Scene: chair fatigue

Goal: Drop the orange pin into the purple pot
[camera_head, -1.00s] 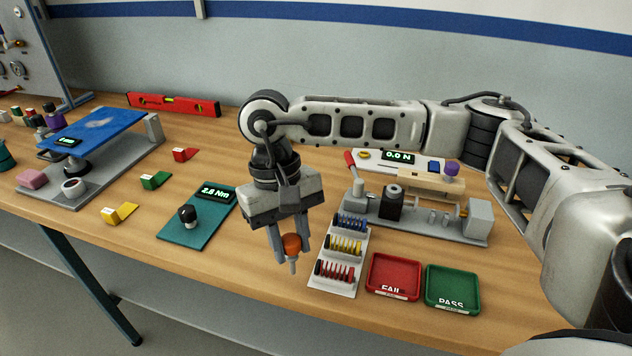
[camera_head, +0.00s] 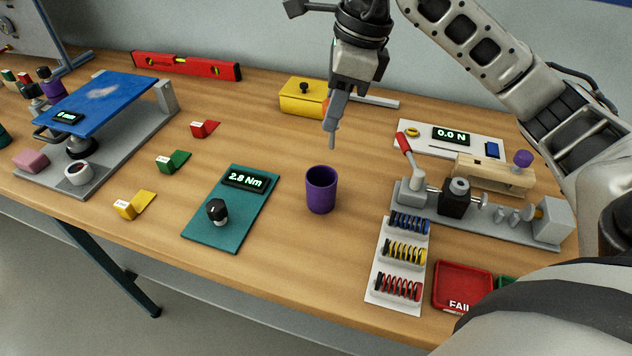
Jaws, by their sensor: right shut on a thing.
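The purple pot (camera_head: 321,192) stands upright and open on the table, right of the teal torque board. My right gripper (camera_head: 334,116) is shut on the orange pin (camera_head: 332,140). The pin hangs with its grey shaft pointing down, and its orange head is mostly hidden by the fingers. In the picture the pin's tip is just above the pot's rim, apart from it; how far in depth I cannot tell. My left gripper is not in view.
A yellow box (camera_head: 301,100) stands behind the gripper. The teal board (camera_head: 222,228) with a black knob is left of the pot. The spring rack (camera_head: 395,300), grey test rig (camera_head: 515,228) and red FAIL tray (camera_head: 462,284) are to the right. Bare table lies in front of the pot.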

